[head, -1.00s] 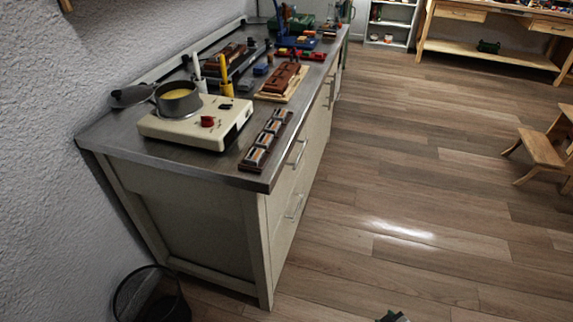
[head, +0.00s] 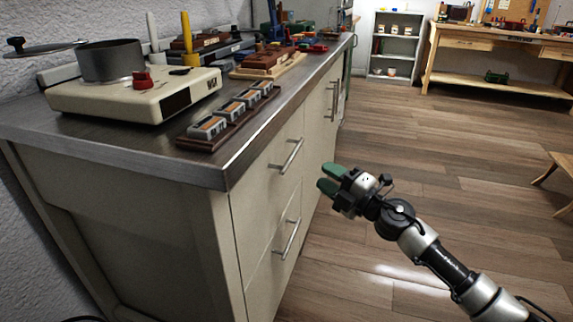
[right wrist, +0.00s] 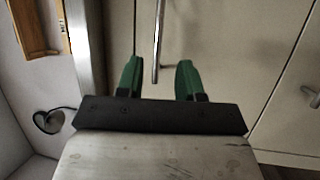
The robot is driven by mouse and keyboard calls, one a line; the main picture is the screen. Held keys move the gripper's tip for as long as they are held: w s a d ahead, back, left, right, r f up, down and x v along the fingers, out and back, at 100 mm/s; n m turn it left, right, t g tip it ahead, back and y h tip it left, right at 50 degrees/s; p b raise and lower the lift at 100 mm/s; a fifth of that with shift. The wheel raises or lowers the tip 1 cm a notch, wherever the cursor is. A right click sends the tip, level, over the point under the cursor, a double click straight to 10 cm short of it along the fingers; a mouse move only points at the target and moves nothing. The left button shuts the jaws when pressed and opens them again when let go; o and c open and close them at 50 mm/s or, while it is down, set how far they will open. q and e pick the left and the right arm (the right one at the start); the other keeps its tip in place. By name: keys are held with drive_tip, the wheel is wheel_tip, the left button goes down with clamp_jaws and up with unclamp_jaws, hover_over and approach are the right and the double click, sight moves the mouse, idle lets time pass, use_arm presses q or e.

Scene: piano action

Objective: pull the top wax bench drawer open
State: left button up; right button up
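The wax bench (head: 130,155) stands at the left in the head view, with pale fronts under a grey metal top. Its top drawer (head: 255,212) looks shut and has a metal bar handle (head: 287,156). A lower drawer (head: 268,275) with a similar handle (head: 287,240) is below it. My right gripper (head: 325,178) is open and empty, right of the top handle and apart from it. In the right wrist view its green fingers (right wrist: 159,78) appear on either side of a bar handle (right wrist: 158,35); I see no contact. My left gripper is out of view.
A hot plate (head: 135,94) with a pot (head: 112,60) and a tray of small blocks (head: 202,140) are near the bench top's front edge. The wooden floor (head: 440,180) right of the bench is open. A stool (head: 560,175) stands at the far right.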

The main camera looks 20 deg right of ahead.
sight(294, 152)
drive_tip(key=b+x, duration=0.1)
drive_tip(key=x, duration=0.9)
drive_tip(key=shift+w+a+r, duration=0.15)
drive_tip(key=shift+a, duration=0.05)
clamp_jaws()
